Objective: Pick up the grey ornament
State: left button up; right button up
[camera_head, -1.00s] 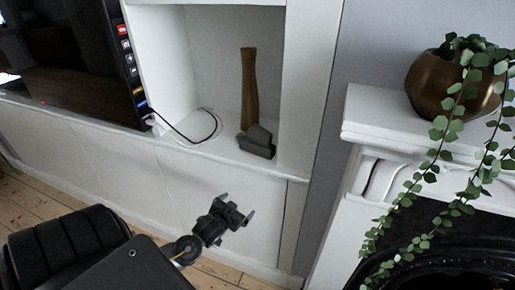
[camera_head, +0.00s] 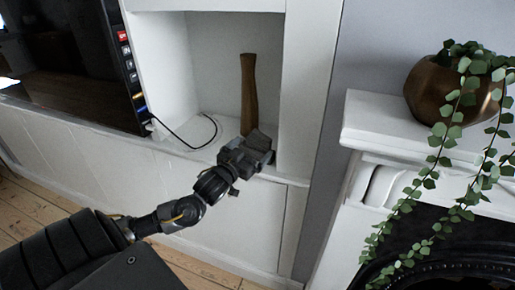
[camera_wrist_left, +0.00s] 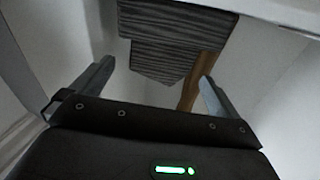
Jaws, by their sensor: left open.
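The grey ornament (camera_head: 261,140) is a dark grey block on the white alcove shelf, at the foot of an upright brown wooden piece (camera_head: 249,90). I cannot tell whether the two are joined. My left gripper (camera_head: 246,157) is at the shelf's front edge, in front of the ornament, and covers its lower part in the head view. In the left wrist view the ornament (camera_wrist_left: 175,30) shows a ribbed grey surface ahead of my open left gripper (camera_wrist_left: 157,72). Its lower end lies between the finger lines, with no clear contact. My right gripper is in neither view.
A black cable (camera_head: 186,140) lies on the shelf (camera_head: 205,153) left of the ornament. A dark television (camera_head: 75,60) stands further left. The alcove's right wall (camera_head: 296,95) is close beside the ornament. A copper plant pot (camera_head: 430,90) with trailing leaves stands on the white mantel (camera_head: 375,115).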

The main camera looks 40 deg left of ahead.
aim_at(257, 141)
pick_arm(q)
jog(key=shift+w, duration=0.15)
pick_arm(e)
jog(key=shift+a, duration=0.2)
pick_arm(q)
jog(key=shift+w+a+r, duration=0.1)
jog(key=shift+w+r, duration=0.05)
jog(key=shift+w, duration=0.1)
jog(key=w, duration=0.2)
jog(key=w+p, duration=0.1)
jog(key=shift+w+a, duration=0.35)
jog(key=shift+w, duration=0.45)
jog(key=c, duration=1)
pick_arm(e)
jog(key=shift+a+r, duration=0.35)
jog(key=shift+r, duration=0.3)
